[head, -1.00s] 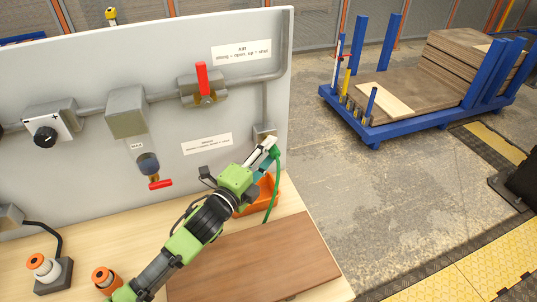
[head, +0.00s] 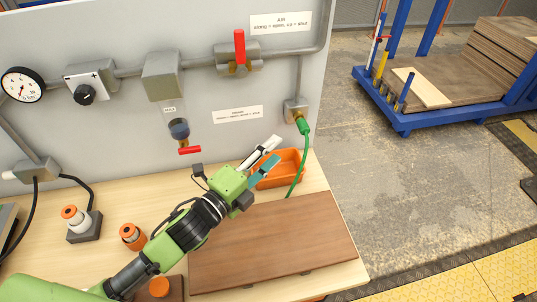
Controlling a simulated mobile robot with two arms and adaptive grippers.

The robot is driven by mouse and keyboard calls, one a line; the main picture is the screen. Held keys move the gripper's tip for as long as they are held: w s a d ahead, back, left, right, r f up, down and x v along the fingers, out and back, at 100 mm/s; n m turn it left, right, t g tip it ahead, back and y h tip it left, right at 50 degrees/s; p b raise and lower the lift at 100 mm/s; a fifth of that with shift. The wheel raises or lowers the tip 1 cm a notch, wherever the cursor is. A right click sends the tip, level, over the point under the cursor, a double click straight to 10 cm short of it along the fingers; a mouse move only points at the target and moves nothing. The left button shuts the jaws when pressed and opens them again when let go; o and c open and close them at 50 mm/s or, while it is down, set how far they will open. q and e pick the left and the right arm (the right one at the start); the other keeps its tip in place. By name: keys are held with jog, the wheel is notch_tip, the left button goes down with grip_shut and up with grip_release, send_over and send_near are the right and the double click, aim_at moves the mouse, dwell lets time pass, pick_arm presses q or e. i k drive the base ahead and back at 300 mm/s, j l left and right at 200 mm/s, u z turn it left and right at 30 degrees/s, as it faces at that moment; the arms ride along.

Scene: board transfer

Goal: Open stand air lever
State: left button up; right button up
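The red air lever (head: 239,46) sits on a grey valve body (head: 238,68) on the pipe across the upright panel. The lever stands straight up, across the pipe. The label (head: 281,21) above it reads "along = open, up = shut". My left gripper (head: 264,160) is below and slightly right of the lever, well apart from it, over the bench near the orange bin. Its two fingers are spread, with nothing seen between them. My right gripper is not in view.
A green hose (head: 301,165) hangs from the panel outlet (head: 295,110) beside my gripper. A second red handle (head: 189,150) sits lower left of the lever. An orange bin (head: 291,163) and brown board (head: 275,245) are on the bench.

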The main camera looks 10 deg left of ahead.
aim_at(239, 35)
jog(key=k, duration=1.5)
